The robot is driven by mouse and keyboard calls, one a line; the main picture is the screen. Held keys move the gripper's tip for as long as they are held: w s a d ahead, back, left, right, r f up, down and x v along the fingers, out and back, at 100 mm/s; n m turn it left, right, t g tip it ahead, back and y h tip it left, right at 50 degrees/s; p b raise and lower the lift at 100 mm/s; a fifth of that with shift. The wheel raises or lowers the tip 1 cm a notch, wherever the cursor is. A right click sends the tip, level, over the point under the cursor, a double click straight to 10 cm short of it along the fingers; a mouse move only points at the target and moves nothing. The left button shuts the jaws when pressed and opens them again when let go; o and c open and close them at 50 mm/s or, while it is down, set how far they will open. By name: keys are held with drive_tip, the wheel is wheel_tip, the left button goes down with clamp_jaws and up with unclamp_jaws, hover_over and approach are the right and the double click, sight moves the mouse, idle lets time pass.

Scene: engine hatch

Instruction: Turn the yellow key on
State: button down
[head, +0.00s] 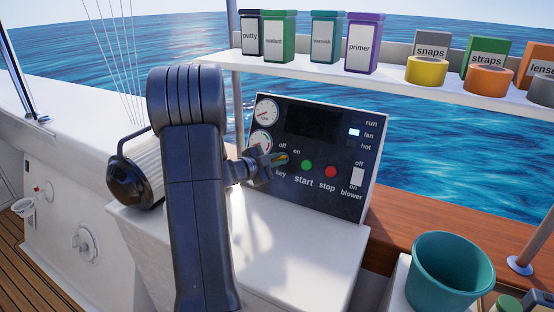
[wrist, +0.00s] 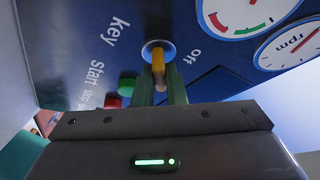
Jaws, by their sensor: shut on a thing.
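The yellow key (wrist: 158,68) sits in a round silver lock on the dark control panel (head: 330,120). My gripper (wrist: 161,86) is shut on the key, its two green fingers on either side of it, in the wrist view. In the head view my gripper (head: 279,161) reaches the panel's lower left from the left and mostly hides the key. The labels "off" and "on" stand above the key there, with "key" below. In the wrist view "Off" is right of the lock. I cannot tell the key's exact angle.
Right of the key are a green start button (head: 307,165), a red stop button (head: 331,172) and a white blower switch (head: 358,176). Two gauges (head: 266,112) are above the key. A shelf (head: 400,83) with boxes and tape rolls overhangs behind. A teal bucket (head: 450,275) stands at right.

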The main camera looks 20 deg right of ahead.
drive_tip(key=shift+m+g, duration=0.4)
drive_tip(key=shift+m, duration=0.5)
drive_tip(key=c, duration=1.5)
unclamp_jaws()
drive_tip(key=v, duration=0.7)
drive_tip(key=shift+s+a+r, duration=0.1)
drive_tip(key=shift+a+r, duration=0.1)
drive_tip(key=shift+a, duration=0.05)
drive_tip(key=shift+d, duration=0.1)
